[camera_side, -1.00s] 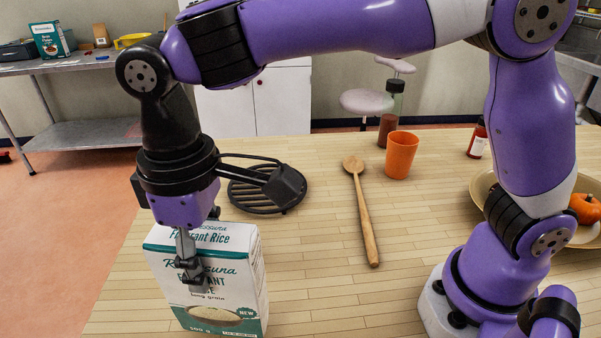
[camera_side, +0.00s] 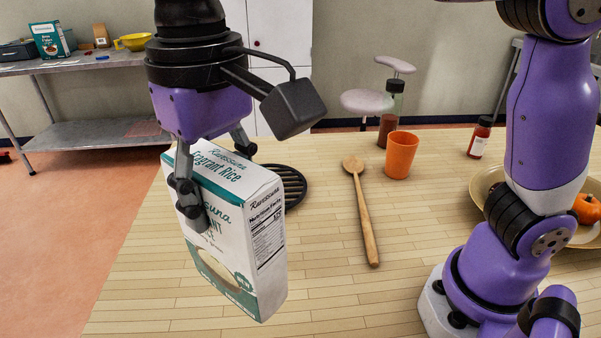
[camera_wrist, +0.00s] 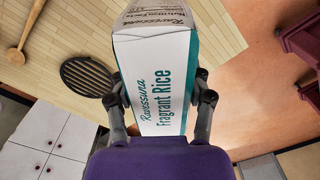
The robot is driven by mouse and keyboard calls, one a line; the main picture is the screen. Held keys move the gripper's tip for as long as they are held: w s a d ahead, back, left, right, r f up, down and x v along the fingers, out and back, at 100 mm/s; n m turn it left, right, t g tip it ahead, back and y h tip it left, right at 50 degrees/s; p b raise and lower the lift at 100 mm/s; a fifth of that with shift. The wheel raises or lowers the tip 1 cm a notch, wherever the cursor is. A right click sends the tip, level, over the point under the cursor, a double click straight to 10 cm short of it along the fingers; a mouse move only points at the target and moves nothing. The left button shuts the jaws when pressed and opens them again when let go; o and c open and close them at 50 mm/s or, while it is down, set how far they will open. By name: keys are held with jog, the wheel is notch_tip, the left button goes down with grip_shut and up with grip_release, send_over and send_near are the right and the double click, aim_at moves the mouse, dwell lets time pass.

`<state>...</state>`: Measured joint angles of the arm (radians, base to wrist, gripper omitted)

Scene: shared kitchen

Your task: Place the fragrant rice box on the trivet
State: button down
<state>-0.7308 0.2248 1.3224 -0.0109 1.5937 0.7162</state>
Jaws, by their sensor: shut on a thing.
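The fragrant rice box (camera_side: 262,232) is white and teal and hangs tilted above the table in the side view. My gripper (camera_side: 214,180) is shut on it, with one finger on its front face and the other at its back. In the wrist view the box (camera_wrist: 163,85) sits between my two fingers (camera_wrist: 160,100). The trivet (camera_side: 293,188) is a round black slatted rack on the table, behind the box and partly hidden by it in the side view. The trivet shows more fully in the wrist view (camera_wrist: 88,77), apart from the box.
A wooden spoon (camera_side: 363,213) lies right of the trivet. An orange cup (camera_side: 401,155), a dark bottle (camera_side: 389,118) and a red-brown bottle (camera_side: 480,138) stand farther back. A plate (camera_side: 480,184) with a small pumpkin (camera_side: 588,209) is at the right. The front of the table is clear.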

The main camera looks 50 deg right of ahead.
jog(key=w+d+r+m, duration=0.1)
jog(key=w+d+m, duration=0.8)
jog(key=d, duration=0.3)
jog(key=w+d+f, duration=0.5)
jog(key=d+f, duration=0.5)
jog(key=shift+w+d+f, duration=0.25)
jog(key=shift+d+f, duration=0.1)
jog(key=shift+d, duration=0.05)
jog(key=shift+c, duration=1.1)
grip_release()
jog(key=shift+f, duration=0.2)
jog(key=shift+r, duration=0.15)
